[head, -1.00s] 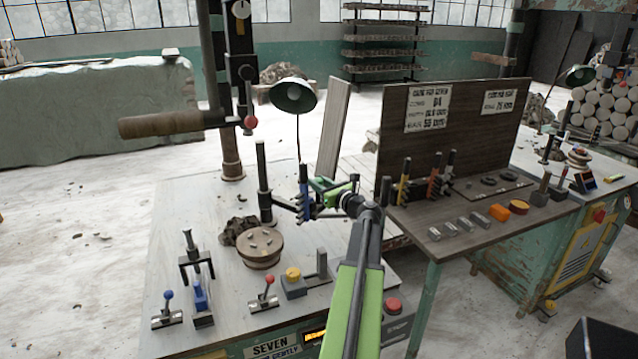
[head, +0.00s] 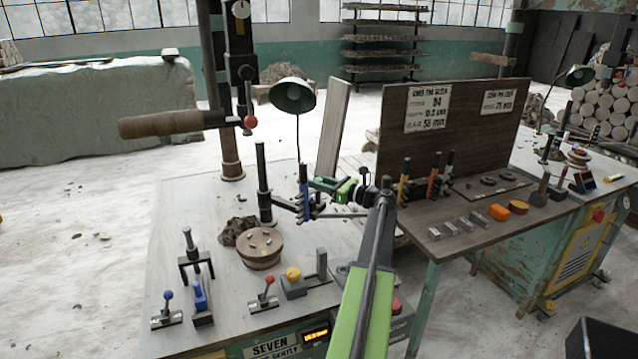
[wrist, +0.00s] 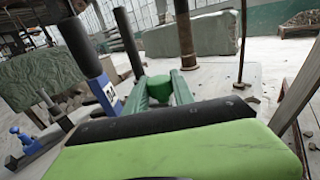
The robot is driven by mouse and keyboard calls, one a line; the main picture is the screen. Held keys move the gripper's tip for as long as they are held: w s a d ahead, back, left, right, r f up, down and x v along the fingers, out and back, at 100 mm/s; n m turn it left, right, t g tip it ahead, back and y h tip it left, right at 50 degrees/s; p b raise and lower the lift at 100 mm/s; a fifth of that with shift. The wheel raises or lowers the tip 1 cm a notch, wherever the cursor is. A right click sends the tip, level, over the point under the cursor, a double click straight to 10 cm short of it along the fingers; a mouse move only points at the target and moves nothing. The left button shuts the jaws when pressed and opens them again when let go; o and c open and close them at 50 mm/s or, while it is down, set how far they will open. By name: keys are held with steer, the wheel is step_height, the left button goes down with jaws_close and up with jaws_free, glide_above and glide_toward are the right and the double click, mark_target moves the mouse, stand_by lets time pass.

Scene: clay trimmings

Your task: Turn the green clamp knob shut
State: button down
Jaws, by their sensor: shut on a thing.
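The green clamp knob (wrist: 159,87) sits between the two green fingers of my gripper (wrist: 160,93) in the wrist view. My gripper is shut on it. In the head view my gripper (head: 322,186) reaches from the right to a blue upright piece (head: 304,190), which also shows in the wrist view (wrist: 104,92). This piece is on a dark arm beside a black post (head: 263,182). The knob is too small and covered to make out clearly in the head view. How far it is turned cannot be told.
A round wooden block (head: 260,247) with crumbs stands below the post. A red-knobbed lever (head: 265,297), a yellow button (head: 292,274) and blue clamps (head: 199,295) line the table's front. A lamp (head: 293,96) stands behind. A dark board (head: 455,125) rises to the right.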

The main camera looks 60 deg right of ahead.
mark_target(320, 179)
steer(key=shift+s+d, duration=0.1)
steer(key=shift+s, duration=0.05)
steer(key=c, duration=1.1)
jaws_free()
steer(key=shift+o, duration=0.2)
step_height(320, 179, up, 6)
steer(key=p, duration=0.5)
steer(key=shift+f+p, duration=0.25)
steer(key=shift+p, duration=0.05)
steer(key=s+r+p, duration=0.5)
steer(key=s, duration=0.6)
steer(key=shift+s+d+r, duration=0.2)
steer(key=shift+s+d, duration=0.15)
steer(key=shift+d, duration=0.05)
